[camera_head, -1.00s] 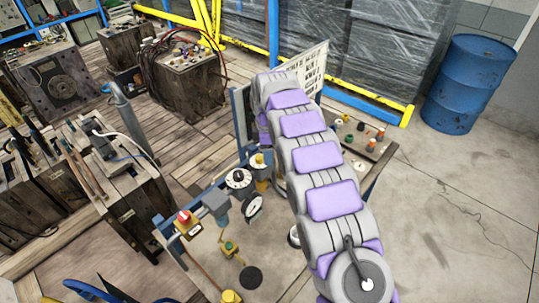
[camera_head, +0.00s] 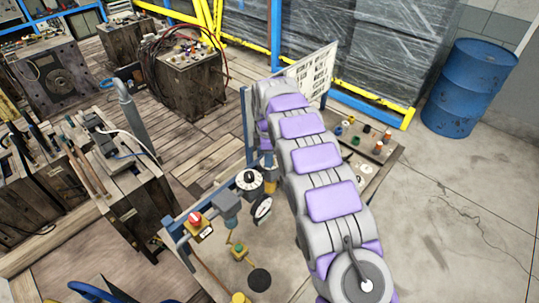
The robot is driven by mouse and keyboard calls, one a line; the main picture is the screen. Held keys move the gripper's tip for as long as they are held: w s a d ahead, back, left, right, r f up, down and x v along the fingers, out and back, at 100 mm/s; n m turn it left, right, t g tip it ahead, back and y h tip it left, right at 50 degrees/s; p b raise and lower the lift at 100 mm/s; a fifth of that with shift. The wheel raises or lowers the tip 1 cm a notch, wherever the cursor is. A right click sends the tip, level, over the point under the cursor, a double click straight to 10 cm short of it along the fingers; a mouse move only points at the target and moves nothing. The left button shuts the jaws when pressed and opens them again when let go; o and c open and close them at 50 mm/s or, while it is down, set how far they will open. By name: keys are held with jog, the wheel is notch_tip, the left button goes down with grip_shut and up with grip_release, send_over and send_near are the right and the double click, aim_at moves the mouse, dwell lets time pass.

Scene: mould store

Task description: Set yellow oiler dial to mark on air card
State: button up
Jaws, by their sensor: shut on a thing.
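A yellow part (camera_head: 270,187), which looks like the oiler, stands on the bench's blue rail, just left of my arm. Its upper part is crowded by the arm, and its dial and any mark cannot be read. A round black-and-white dial (camera_head: 250,180) sits beside it on the left. A white board with printed rows (camera_head: 316,72) stands behind the arm, partly covered; it may be the air card, but its text is too small to read. My arm reaches away over the bench, and its links hide my gripper.
Small coloured fittings (camera_head: 362,138) lie right of the arm. A blue barrel (camera_head: 468,88) stands far right; the right floor is open.

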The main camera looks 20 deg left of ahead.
jog(key=shift+a, duration=0.25)
jog(key=shift+c, duration=0.6)
jog(key=shift+w+d, duration=0.1)
jog(key=shift+d, duration=0.3)
jog(key=shift+r, duration=0.1)
